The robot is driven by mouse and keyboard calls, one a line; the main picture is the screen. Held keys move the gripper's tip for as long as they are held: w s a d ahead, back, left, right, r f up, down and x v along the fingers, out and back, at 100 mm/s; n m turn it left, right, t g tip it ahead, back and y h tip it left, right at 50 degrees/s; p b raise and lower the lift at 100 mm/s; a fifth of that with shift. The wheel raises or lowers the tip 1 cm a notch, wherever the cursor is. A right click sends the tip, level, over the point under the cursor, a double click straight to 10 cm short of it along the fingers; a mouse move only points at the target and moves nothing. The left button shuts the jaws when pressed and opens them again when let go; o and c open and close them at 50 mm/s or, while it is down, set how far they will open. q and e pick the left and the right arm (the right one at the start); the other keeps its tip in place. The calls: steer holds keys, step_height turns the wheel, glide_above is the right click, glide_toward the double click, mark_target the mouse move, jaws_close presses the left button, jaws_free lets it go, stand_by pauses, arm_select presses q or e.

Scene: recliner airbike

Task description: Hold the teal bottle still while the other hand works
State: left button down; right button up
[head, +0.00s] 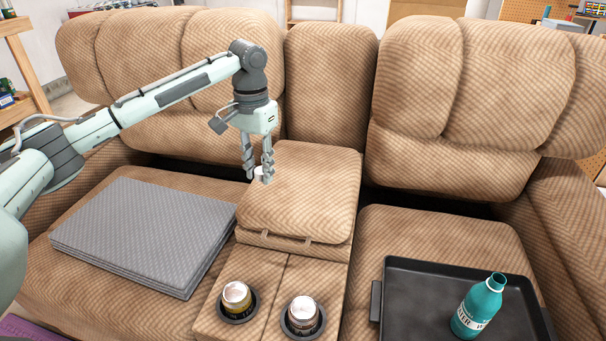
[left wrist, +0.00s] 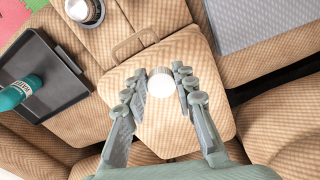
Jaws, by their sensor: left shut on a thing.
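The teal bottle (head: 478,308) stands upright on the black tray (head: 420,270) on the right seat, and nothing grips it. Its mouth shows a dark opening with no cap on it. It also shows in the left wrist view (left wrist: 18,92), at the left edge. My left gripper (head: 258,177) is over the beige console armrest (head: 310,190), well away from the bottle. It is shut on a small white round thing (left wrist: 161,86), which shows between the fingertips. I cannot tell whether that thing touches the armrest. My right gripper is not in view.
Two cans (head: 237,296) (head: 303,314) sit in cup holders in the console front. A stack of grey padded sheets (head: 145,235) lies on the left seat. The sofa backrests (head: 325,85) rise behind. The armrest top is otherwise clear, and so is most of the tray.

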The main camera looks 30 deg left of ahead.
arm_select(q)
glide_above(296, 194)
step_height(296, 194, down, 7)
steer(key=shift+r, duration=0.2)
steer(key=shift+w+f, duration=0.1)
steer(key=shift+f, duration=1.95)
steer(key=shift+f, duration=0.1)
steer(key=c, duration=1.2)
jaws_free()
step_height(296, 194, up, 12)
steer(key=shift+r, duration=0.1)
